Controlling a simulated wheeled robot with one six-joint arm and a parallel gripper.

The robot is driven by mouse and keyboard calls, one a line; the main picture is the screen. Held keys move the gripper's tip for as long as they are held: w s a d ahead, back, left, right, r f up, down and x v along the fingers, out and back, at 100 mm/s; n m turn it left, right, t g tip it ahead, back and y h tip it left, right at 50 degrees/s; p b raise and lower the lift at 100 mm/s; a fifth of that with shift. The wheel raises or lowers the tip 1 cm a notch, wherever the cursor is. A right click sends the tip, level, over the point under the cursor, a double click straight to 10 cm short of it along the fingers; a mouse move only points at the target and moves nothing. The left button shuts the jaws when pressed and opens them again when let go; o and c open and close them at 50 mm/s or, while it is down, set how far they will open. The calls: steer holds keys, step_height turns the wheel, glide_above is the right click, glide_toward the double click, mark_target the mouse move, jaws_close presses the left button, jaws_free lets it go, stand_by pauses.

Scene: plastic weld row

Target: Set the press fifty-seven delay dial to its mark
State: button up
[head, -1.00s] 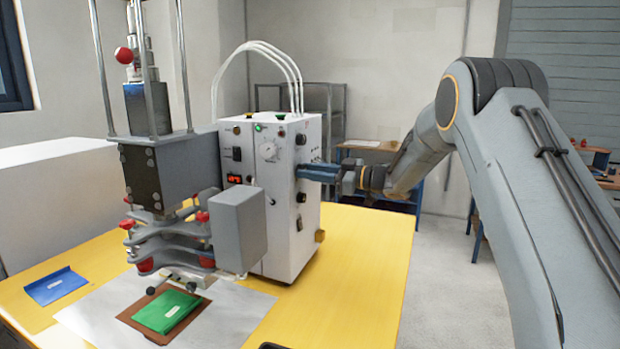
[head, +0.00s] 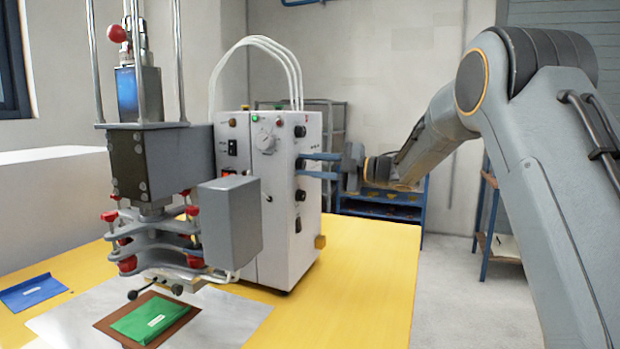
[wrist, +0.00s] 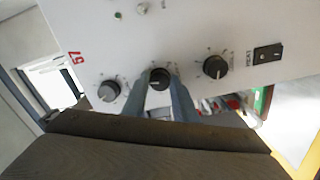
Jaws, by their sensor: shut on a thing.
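The white press control box (head: 280,235) stands on the yellow table, with a column of black dials on its right side panel. A red "57" is on this panel in the wrist view (wrist: 75,58). My gripper (head: 308,165) reaches in from the right, and its two blue-grey fingers are shut on the middle dial (wrist: 158,78). The fingers sit on either side of that dial, hiding its lower edge and any label there. One dial (wrist: 109,91) is to its left and another (wrist: 215,67) to its right. The delay wording and mark cannot be read.
A heat switch (wrist: 267,54) is beyond the right dial. The press head (head: 160,160) stands left of the box, above a green packet (head: 150,319). A blue packet (head: 33,292) lies far left. The table's right part is bare.

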steer(key=n+b, duration=0.4)
steer(key=b, duration=0.1)
steer(key=shift+f, duration=0.25)
steer(key=n+b, duration=0.3)
steer(key=shift+r, duration=0.15)
steer(key=shift+n+b, duration=0.3)
steer(key=shift+b, duration=0.05)
steer(key=o, duration=1)
steer(key=shift+r, duration=0.1)
steer(key=shift+o, duration=0.2)
steer(key=shift+d, duration=0.15)
steer(key=v, duration=0.7)
steer(key=shift+s+d, duration=0.15)
steer(key=shift+d, duration=0.1)
